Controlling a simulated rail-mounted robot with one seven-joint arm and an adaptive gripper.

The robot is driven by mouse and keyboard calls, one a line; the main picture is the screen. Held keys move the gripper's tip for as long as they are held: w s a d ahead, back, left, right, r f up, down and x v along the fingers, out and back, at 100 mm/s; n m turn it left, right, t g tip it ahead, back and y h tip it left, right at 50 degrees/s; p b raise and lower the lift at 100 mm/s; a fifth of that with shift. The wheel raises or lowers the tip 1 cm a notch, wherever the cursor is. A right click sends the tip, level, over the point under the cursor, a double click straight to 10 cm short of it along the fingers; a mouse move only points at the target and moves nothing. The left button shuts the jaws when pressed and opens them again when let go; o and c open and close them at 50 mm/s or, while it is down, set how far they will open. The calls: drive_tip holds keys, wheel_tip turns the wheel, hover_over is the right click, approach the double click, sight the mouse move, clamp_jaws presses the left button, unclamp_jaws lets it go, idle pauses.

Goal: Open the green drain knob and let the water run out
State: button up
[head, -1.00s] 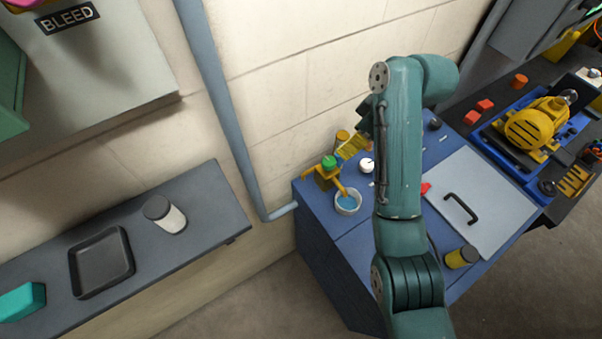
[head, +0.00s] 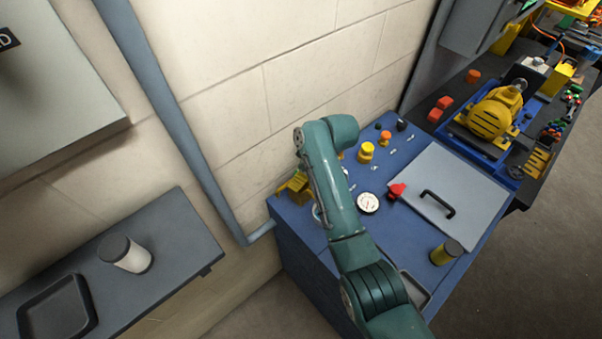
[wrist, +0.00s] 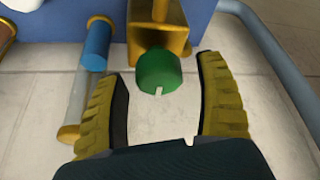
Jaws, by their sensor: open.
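The green drain knob (wrist: 158,70) sits on a brass-yellow valve body (wrist: 158,25) in the wrist view, with a pale mark on its face. My gripper (wrist: 163,78) is open, with one yellow finger on each side of the knob and a visible gap on both sides. A clear tube (wrist: 78,100) stands left of the valve, with blue liquid (wrist: 96,45) in part of it. In the head view, the yellow valve fitting (head: 294,188) shows at the bench's left corner, while my arm hides the knob.
The blue bench (head: 300,235) carries a white gauge (head: 367,203), a red knob (head: 397,191), a yellow knob (head: 366,152) and a grey lid with a black handle (head: 436,205). A wall and grey pipe (head: 185,130) stand close behind the valve.

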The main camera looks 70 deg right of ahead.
drive_tip(key=c, duration=1.2)
drive_tip(key=shift+a+m+p, duration=0.1)
drive_tip(key=shift+m+p, duration=0.2)
drive_tip(key=shift+p, duration=0.15)
drive_tip(key=m+h+p, duration=0.1)
drive_tip(key=m+p, duration=0.1)
drive_tip(key=p, duration=0.1)
drive_tip(key=shift+m, duration=0.3)
drive_tip(key=m+p, duration=0.1)
drive_tip(key=m, duration=0.1)
drive_tip(key=m+g+h+p, duration=0.1)
drive_tip(key=m, duration=0.1)
drive_tip(key=shift+f+h+p, duration=0.1)
drive_tip(key=shift+h+p, duration=0.2)
drive_tip(key=shift+p, duration=0.05)
drive_tip(key=m+g, duration=0.1)
drive_tip(key=m, duration=0.1)
drive_tip(key=m+h, duration=0.1)
drive_tip(key=m, duration=0.1)
drive_tip(key=shift+f+m+g, duration=0.15)
drive_tip(key=shift+m+g, duration=0.25)
drive_tip(key=shift+m+g+b, duration=0.4)
drive_tip(key=shift+m+g, duration=0.3)
drive_tip(key=shift+m, duration=1.3)
drive_tip(key=shift+s, duration=0.1)
